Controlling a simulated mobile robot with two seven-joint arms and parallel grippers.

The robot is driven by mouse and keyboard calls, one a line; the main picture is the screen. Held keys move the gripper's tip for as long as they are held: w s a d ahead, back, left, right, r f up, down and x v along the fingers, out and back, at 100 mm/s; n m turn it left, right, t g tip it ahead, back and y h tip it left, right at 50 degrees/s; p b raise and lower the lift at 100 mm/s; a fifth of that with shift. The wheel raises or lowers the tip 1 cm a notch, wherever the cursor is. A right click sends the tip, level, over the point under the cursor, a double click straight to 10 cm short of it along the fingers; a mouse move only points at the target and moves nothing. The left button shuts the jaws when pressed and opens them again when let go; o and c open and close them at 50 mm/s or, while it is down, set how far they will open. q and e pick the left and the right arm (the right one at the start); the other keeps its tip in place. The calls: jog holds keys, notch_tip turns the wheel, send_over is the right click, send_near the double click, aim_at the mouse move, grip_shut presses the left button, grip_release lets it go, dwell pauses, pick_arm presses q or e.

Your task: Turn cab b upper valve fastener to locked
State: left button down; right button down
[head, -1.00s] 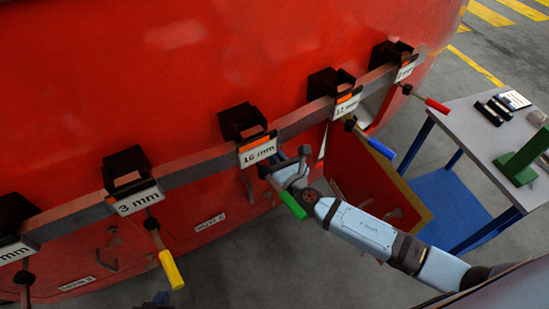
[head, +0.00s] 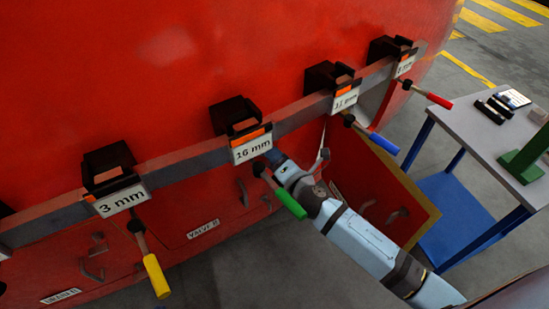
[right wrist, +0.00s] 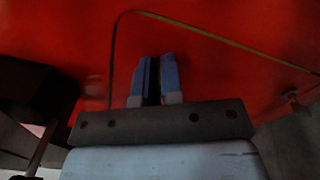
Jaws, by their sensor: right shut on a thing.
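My right gripper (right wrist: 154,78) has its two blue fingers close together against the red cab side, by a panel outlined with a thin seam (right wrist: 113,65). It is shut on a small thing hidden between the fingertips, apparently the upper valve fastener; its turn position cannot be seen. In the head view my right gripper (head: 274,158) reaches the cab side just below the rail, partly behind the 16 mm tool. A red valve panel with a white label (head: 203,229) lies left of it, with small hooked handles (head: 243,192). My left gripper is not in view.
A grey rail (head: 290,121) carries black tool holders with size signs. Tools with green (head: 291,204), yellow (head: 156,276), blue (head: 384,144) and red handles hang there, the green one close to my arm. An open red panel (head: 375,185) and a table (head: 478,140) stand right.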

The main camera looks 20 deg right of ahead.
jog(key=m, duration=0.3)
jog(key=shift+d+f+b, duration=0.1)
jog(key=shift+f+b, duration=0.2)
jog(key=shift+f+m, duration=0.1)
jog(key=shift+m, duration=1.3)
jog(key=c, duration=1.3)
grip_release()
jog(key=shift+o, duration=0.2)
jog(key=shift+f, duration=0.1)
jog(key=shift+s, duration=0.3)
jog(key=b+v, duration=0.2)
jog(key=v, duration=1.1)
